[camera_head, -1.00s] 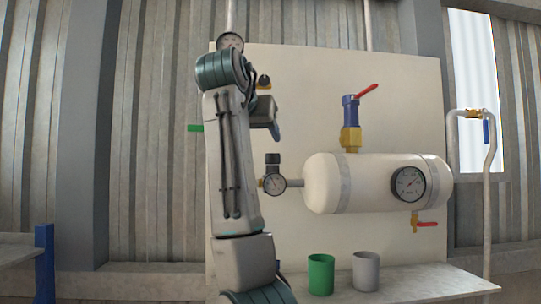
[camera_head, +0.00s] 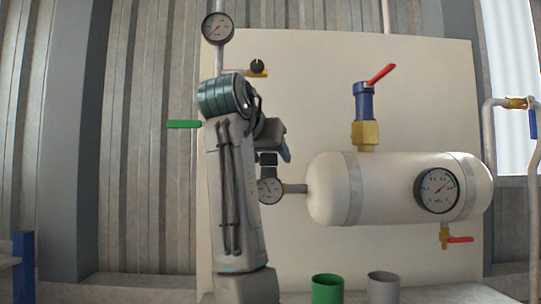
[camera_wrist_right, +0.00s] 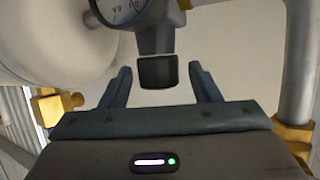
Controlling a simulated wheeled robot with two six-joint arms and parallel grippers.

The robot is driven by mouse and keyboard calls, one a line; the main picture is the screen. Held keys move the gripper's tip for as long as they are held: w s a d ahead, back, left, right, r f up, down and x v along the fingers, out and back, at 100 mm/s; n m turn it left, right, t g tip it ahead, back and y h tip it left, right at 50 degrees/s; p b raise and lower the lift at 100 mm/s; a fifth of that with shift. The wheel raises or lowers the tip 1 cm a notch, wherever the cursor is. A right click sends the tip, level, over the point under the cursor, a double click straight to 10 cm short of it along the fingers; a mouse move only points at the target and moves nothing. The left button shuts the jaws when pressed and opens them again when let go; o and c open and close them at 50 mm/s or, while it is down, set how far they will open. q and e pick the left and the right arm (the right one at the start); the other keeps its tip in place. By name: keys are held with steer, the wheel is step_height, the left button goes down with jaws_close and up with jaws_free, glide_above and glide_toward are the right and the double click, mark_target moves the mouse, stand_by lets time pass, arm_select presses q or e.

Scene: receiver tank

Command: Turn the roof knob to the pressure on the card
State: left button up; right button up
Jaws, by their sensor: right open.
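A black knob (camera_head: 268,159) sits on top of a small regulator with a round dial (camera_head: 270,190), on the pipe at the tank's left end. In the right wrist view the black knob (camera_wrist_right: 158,72) shows between the fingers, with part of the dial (camera_wrist_right: 118,8) beyond it. My right gripper (camera_wrist_right: 160,70) is open, a finger on each side of the knob with gaps visible. In the head view my right gripper (camera_head: 279,151) is just above the knob and partly hidden by my forearm. I see no card. My left gripper is out of view.
The white tank (camera_head: 390,187) has a large gauge (camera_head: 438,190) and a red-handled blue valve (camera_head: 363,102) on top. Another black knob (camera_head: 258,66) and an upper gauge (camera_head: 217,28) are above my arm. Green (camera_head: 327,289) and grey (camera_head: 383,288) cups stand below.

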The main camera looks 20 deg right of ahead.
steer(key=shift+c, duration=0.6)
steer(key=shift+d, duration=0.1)
steer(key=c, duration=0.7)
steer(key=shift+c, duration=0.8)
steer(key=shift+d+f+n+t+y+b, duration=0.15)
steer(key=shift+n+t+y+b, duration=0.95)
steer(key=shift+n+y, duration=0.65)
steer(key=n+y+b, duration=0.2)
steer(key=n+y, duration=0.2)
steer(key=y, duration=0.1)
steer(key=shift+n+t, duration=0.25)
steer(key=shift+t, duration=0.15)
steer(key=n+y+b, duration=0.1)
steer(key=n+y, duration=0.2)
steer(key=y, duration=0.1)
steer(key=shift+g, duration=0.3)
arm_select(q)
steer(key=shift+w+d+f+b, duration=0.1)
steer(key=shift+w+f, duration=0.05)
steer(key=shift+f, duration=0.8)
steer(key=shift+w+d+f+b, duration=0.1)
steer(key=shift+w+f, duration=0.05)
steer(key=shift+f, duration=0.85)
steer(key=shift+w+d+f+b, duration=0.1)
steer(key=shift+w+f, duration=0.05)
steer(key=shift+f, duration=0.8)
arm_select(e)
steer(key=shift+n+g+y, duration=0.8)
steer(key=shift+n+y, duration=0.9)
steer(key=shift+y, duration=0.05)
